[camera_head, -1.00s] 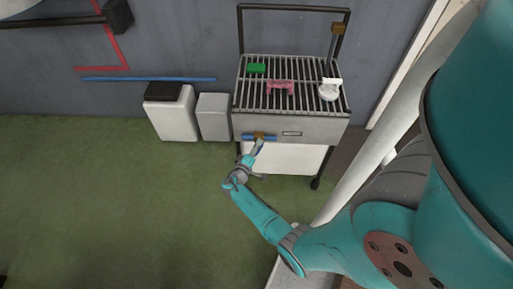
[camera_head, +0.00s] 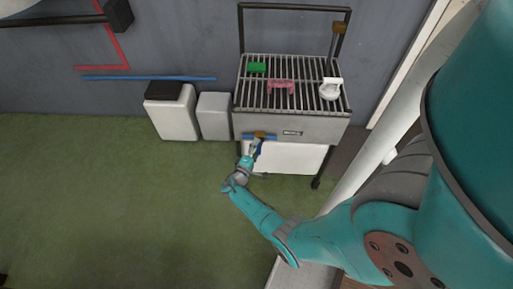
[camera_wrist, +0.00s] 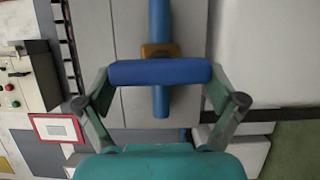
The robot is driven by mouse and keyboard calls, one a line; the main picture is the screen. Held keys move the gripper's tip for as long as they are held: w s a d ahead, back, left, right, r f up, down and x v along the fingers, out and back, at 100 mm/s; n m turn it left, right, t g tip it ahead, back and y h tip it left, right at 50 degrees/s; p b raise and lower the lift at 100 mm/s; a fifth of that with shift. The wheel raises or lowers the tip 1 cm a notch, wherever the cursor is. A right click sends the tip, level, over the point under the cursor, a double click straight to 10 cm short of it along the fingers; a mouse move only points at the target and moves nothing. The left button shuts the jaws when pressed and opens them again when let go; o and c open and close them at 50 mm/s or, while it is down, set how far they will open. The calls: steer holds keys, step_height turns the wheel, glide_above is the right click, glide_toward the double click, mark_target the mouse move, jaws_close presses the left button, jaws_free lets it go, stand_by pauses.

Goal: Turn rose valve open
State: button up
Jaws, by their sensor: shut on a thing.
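A blue pipe (camera_head: 246,137) with a brown valve body (camera_head: 260,134) runs along the front of the grill cart. In the wrist view the pipe (camera_wrist: 160,20) runs up and down, with the brown body (camera_wrist: 160,50) on it. A blue bar-shaped handle (camera_wrist: 160,72) lies across the pipe there. My gripper (camera_wrist: 160,80) is shut on this handle, one finger at each end. In the head view my gripper (camera_head: 256,150) is just below the valve body. No rose-coloured valve is clear; a pink piece (camera_head: 281,87) lies on the grill rack.
The grill rack (camera_head: 270,103) also carries a green block (camera_head: 257,68) and a white fitting (camera_head: 331,90). Two bins, one dark-topped (camera_head: 172,110) and one grey (camera_head: 213,116), stand left of the cart. Green floor (camera_head: 110,190) at left is clear.

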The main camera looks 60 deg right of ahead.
steer(key=o, duration=0.8)
steer(key=shift+a, duration=0.1)
steer(key=a, duration=1.2)
steer(key=shift+f, duration=0.1)
